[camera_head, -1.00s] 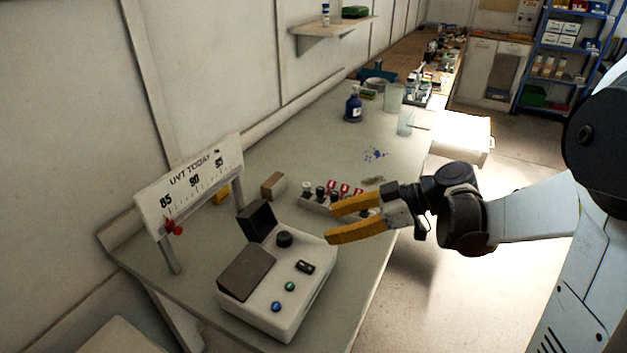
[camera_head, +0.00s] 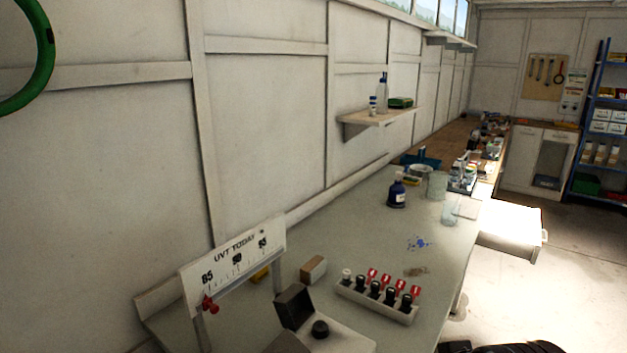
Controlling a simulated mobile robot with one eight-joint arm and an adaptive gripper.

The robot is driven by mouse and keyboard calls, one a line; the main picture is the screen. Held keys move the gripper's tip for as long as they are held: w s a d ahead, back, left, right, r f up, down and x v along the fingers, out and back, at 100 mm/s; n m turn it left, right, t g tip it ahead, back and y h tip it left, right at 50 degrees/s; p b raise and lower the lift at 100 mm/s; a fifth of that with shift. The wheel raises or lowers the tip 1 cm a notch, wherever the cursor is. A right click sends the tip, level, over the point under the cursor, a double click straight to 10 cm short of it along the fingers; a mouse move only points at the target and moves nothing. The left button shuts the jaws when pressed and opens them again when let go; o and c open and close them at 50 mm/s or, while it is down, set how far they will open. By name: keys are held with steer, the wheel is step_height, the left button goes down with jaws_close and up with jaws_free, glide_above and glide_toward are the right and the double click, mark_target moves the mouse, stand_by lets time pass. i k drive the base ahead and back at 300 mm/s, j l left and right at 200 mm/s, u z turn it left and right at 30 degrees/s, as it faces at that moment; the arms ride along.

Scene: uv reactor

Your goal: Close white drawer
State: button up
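The white drawer (camera_head: 510,232) sticks out from the right side of the grey-topped table (camera_head: 375,225), toward the bright floor. It is open, and its small handle shows at its right end. My gripper's fingers are out of view. Only a dark part of my arm shows at the bottom right edge, in front of and below the drawer in the picture. I cannot see anything touching the drawer.
A blue bottle (camera_head: 397,191) and glass beakers (camera_head: 437,184) stand farther back. Floor (camera_head: 570,290) right of the drawer is clear.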

mark_target(512, 229)
steer(key=l, duration=0.5)
steer(key=i+l+z, duration=0.1)
steer(key=l, duration=0.45)
steer(key=i+l, duration=0.1)
steer(key=l, duration=0.4)
steer(key=i+l, duration=0.1)
steer(key=l, duration=0.4)
steer(key=l+z, duration=0.1)
steer(key=l, duration=0.45)
steer(key=i+l, duration=0.15)
steer(key=l, duration=0.35)
steer(key=i+l, duration=0.1)
steer(key=l, duration=0.4)
steer(key=i+l+z, duration=0.2)
steer(key=i+z, duration=0.2)
steer(key=i, duration=0.05)
